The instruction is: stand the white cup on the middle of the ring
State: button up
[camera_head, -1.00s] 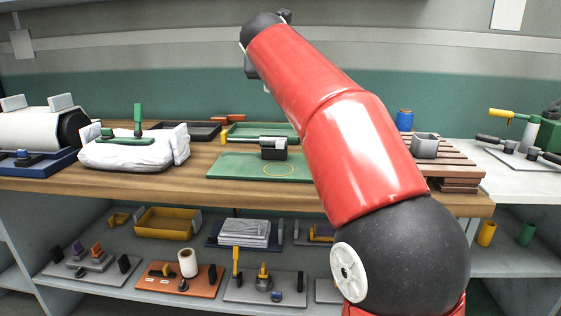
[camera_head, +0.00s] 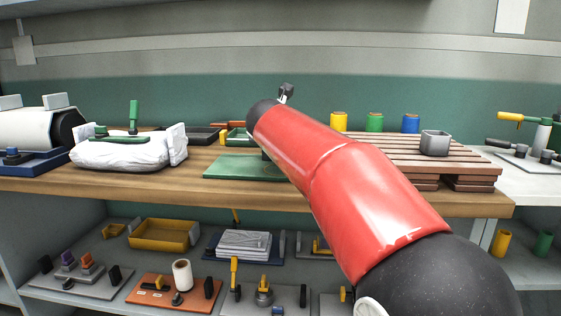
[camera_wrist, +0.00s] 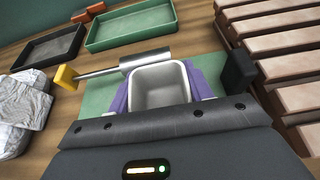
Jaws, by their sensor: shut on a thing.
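The white cup (camera_wrist: 160,88), square with rounded corners, is between the purple fingers of my gripper (camera_wrist: 164,92) in the wrist view. The gripper is shut on it, and its open top faces the camera. The cup is over or on the green mat (camera_wrist: 97,98); I cannot tell whether it touches. The ring does not show in either view now.
A metal cylinder (camera_wrist: 138,59) with a yellow end (camera_wrist: 64,78) lies close beyond the cup. A black block (camera_wrist: 238,72) stands to its right. Slatted wooden boards (camera_wrist: 285,42) bound the right, a grey box (camera_head: 435,145) on them. Green (camera_wrist: 130,27) and black trays (camera_wrist: 48,46) lie behind.

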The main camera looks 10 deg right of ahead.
notch_tip(320, 180, down, 4)
jog(key=shift+f+b, duration=0.1)
jog(key=shift+b, duration=0.75)
jog(key=o, duration=1)
jog(key=shift+c, duration=0.2)
jog(key=shift+s+a+r, duration=0.1)
jog(key=shift+s+r, duration=0.1)
jog(key=shift+r, duration=0.05)
jog(key=p+v, duration=0.1)
jog(key=v, duration=1)
jog(key=shift+s+r, duration=0.1)
jog(key=shift+s, duration=0.15)
